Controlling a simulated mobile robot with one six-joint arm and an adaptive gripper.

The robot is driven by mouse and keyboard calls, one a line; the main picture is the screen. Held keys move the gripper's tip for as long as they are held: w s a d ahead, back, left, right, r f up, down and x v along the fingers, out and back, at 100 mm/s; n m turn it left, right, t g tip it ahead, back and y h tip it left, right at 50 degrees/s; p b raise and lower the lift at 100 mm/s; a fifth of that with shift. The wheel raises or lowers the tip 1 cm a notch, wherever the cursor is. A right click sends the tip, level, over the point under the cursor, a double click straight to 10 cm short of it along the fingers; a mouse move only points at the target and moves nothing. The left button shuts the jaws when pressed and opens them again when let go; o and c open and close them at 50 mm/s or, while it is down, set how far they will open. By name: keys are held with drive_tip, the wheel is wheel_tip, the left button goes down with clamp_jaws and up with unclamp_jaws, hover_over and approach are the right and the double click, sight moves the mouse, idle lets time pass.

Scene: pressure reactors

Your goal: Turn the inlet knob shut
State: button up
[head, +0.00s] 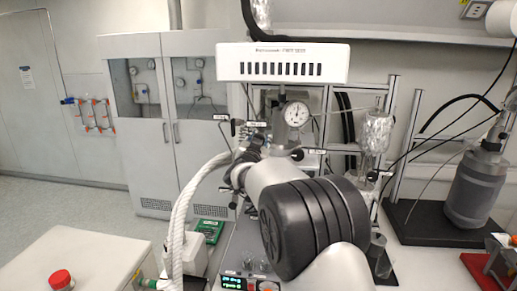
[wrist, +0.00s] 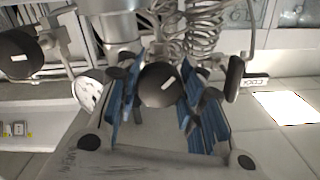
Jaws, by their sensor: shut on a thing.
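In the wrist view a round black knob (wrist: 160,86) with a white mark on its face sits between the two blue-padded fingers of my gripper (wrist: 160,105). The fingers lie on either side of it, shut on it. The white mark is tilted. I cannot read a label that names this knob as the inlet. In the head view my arm covers most of the gripper and the knob.
Another black knob (wrist: 20,54) with a white mark is at left in the wrist view. A black handle (wrist: 235,78) and coiled metal tubing (wrist: 195,35) are close by. A dial gauge (head: 296,113) stands above my arm; a glass vessel (head: 376,131) is to its right.

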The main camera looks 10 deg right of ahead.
drive_tip(key=m+b, duration=0.2)
drive_tip(key=m, duration=0.2)
drive_tip(key=shift+f+m+b, duration=0.15)
drive_tip(key=shift+m+b, duration=0.15)
drive_tip(key=shift+b, duration=0.1)
drive_tip(key=m+b, duration=0.2)
drive_tip(key=m, duration=0.2)
drive_tip(key=shift+r+m, duration=0.2)
drive_tip(key=shift+m, duration=0.2)
drive_tip(key=o, duration=1.1)
drive_tip(key=v, duration=1.2)
drive_tip(key=shift+a, duration=0.1)
